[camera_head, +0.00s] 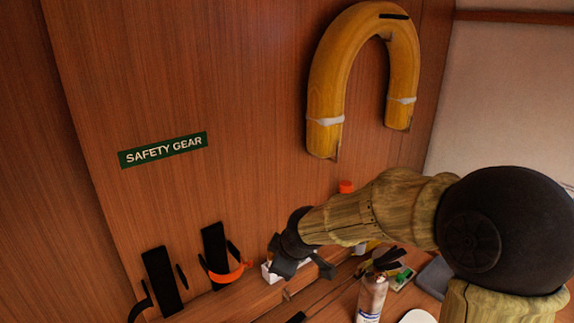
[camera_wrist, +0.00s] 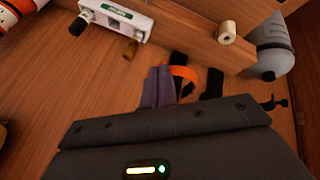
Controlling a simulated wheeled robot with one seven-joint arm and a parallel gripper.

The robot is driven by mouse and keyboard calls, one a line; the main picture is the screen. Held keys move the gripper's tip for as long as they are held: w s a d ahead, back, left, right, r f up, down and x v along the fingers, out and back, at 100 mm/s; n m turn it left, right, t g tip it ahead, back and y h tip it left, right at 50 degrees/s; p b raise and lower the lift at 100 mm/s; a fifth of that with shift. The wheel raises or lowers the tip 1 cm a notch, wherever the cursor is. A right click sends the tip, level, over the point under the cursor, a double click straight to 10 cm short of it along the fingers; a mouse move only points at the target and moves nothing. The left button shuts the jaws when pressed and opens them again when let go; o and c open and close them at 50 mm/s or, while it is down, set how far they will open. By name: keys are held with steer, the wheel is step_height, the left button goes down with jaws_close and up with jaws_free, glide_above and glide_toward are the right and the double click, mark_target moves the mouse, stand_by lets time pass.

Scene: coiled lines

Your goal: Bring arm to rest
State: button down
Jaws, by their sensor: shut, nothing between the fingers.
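My arm (camera_head: 362,210) reaches from the lower right toward the wooden panel, held out above the shelf. My gripper (camera_head: 302,268) is at its end, in front of the panel and close to the shelf. In the wrist view my gripper (camera_wrist: 159,72) shows its two grey fingers side by side, shut with nothing between them. An orange strap (camera_wrist: 184,74) shows just beyond the fingertips; I cannot tell the gap to it.
Black wall holders (camera_head: 163,281) and (camera_head: 215,254) stand left of my gripper, the right one with the orange strap. A white box (camera_head: 270,273) is behind the gripper. A spray can (camera_head: 371,297) and tools crowd the right. A yellow horseshoe buoy (camera_head: 328,75) hangs above.

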steer(key=s+d+f+m+g+h+b, duration=0.1)
steer(key=s+d+f+m, duration=0.4)
steer(key=s+d+m, duration=0.2)
steer(key=s+d+f+m+g+h+b, duration=0.2)
steer(key=s+d+f+m, duration=0.3)
steer(key=s+d+m, duration=0.2)
steer(key=s+d, duration=0.2)
steer(key=d, duration=0.1)
steer(key=shift+d, duration=0.2)
steer(key=shift+s, duration=0.1)
